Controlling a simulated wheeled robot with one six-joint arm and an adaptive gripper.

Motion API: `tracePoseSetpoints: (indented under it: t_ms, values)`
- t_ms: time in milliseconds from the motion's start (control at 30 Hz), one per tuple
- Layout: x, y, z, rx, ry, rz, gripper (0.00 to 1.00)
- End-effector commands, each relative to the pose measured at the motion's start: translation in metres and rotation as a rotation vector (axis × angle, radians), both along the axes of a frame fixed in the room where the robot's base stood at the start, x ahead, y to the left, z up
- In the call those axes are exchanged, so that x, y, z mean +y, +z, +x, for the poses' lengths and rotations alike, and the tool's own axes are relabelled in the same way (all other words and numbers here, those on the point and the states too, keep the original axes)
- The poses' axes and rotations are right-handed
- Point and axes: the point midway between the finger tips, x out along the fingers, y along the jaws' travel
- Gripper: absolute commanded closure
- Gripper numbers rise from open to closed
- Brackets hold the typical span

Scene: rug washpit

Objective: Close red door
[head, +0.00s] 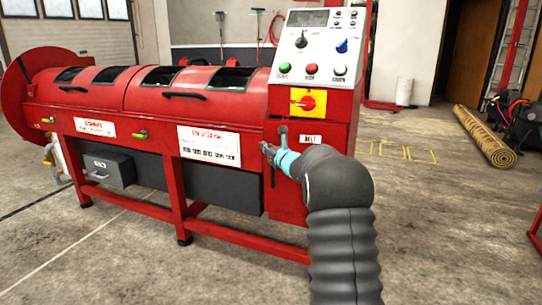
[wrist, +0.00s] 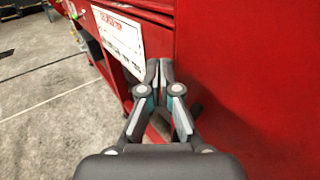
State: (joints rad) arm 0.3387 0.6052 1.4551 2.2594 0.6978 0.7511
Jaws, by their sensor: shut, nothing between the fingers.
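A long red machine (head: 185,215) stands in front of me in the head view. Its curved upper front has two red door-like panels, a left one (head: 95,92) and a right one (head: 190,92), each with a black handle and dark openings above. I cannot tell which is the red door, or whether either is ajar. My gripper (head: 268,148) is in front of the red control cabinet (head: 335,135), near its left edge. In the wrist view my gripper (wrist: 160,68) is shut and empty, with a red panel (wrist: 250,70) close on the right. Contact is unclear.
A white control panel (head: 315,45) with buttons tops the cabinet, above a red-and-yellow switch (head: 308,102). A grey box (head: 107,168) hangs under the machine. A rolled rug (head: 485,137) lies at the right. The concrete floor (head: 110,265) in front is clear.

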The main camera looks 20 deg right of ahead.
Motion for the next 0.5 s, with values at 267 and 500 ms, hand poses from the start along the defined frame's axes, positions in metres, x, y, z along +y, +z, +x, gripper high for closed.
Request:
tracePoseSetpoints:
  t_ms: [267,500]
  values:
    - [-0.001,-0.001,0.028,0.0,-0.023,-0.002,1.0]
    - [-0.006,0.0,0.035,0.001,-0.022,-0.002,1.0]
